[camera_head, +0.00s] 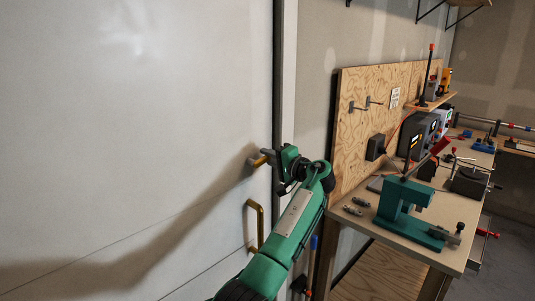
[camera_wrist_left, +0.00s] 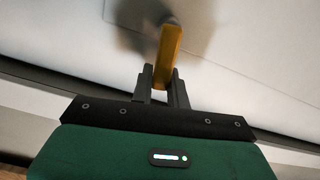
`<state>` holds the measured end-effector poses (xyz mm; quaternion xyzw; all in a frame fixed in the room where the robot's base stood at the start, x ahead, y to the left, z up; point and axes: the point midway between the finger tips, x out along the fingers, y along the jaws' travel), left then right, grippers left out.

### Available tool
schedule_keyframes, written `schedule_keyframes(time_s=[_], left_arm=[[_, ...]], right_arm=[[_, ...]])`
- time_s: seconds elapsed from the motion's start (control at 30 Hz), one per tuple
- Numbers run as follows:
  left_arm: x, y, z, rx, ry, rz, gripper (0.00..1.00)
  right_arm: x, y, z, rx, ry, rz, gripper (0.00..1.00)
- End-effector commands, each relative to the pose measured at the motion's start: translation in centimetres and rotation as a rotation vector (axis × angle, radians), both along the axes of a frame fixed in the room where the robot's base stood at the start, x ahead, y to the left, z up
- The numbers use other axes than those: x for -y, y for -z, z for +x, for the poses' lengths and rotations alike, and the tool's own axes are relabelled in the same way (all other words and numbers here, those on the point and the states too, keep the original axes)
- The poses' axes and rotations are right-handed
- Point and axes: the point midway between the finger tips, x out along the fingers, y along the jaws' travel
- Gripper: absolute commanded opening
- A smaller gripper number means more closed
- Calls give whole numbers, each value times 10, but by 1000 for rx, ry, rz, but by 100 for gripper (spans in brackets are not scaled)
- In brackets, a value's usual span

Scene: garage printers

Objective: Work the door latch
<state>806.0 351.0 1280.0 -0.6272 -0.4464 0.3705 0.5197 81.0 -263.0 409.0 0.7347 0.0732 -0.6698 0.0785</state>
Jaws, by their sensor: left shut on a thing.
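The white garage door (camera_head: 130,120) fills the left of the head view. A yellow latch handle (camera_head: 258,161) is on the door near its right edge; in the left wrist view the latch handle (camera_wrist_left: 168,50) is a yellow bar between my fingers. My left gripper (camera_head: 268,157) is shut on this latch handle, and it also shows in the left wrist view (camera_wrist_left: 163,84). My green left arm partly hides the area around it. A brass-coloured pull handle (camera_head: 257,222) sits lower on the door, left of my arm. My right gripper is out of view.
A workbench (camera_head: 400,231) stands to the right of the door, with a green press (camera_head: 404,205) and several small tools on it. A plywood board (camera_head: 356,125) rises behind the bench. Floor (camera_head: 507,255) shows at the far right.

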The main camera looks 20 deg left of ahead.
Motion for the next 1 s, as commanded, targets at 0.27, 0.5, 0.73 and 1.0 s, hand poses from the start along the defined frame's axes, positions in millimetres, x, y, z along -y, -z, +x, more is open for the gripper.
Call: schedule_keyframes(time_s=[0.27, 0.5, 0.73, 1.0], left_arm=[[1, 4, 1, -93, 3, 35, 0], [1, 5, 1, -115, 3, 43, 0], [1, 6, 1, -116, 3, 42, 0], [1, 6, 1, -116, 2, 41, 38]], right_arm=[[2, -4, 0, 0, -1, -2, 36], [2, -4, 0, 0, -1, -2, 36], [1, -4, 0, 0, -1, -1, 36], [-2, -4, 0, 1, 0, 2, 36]])
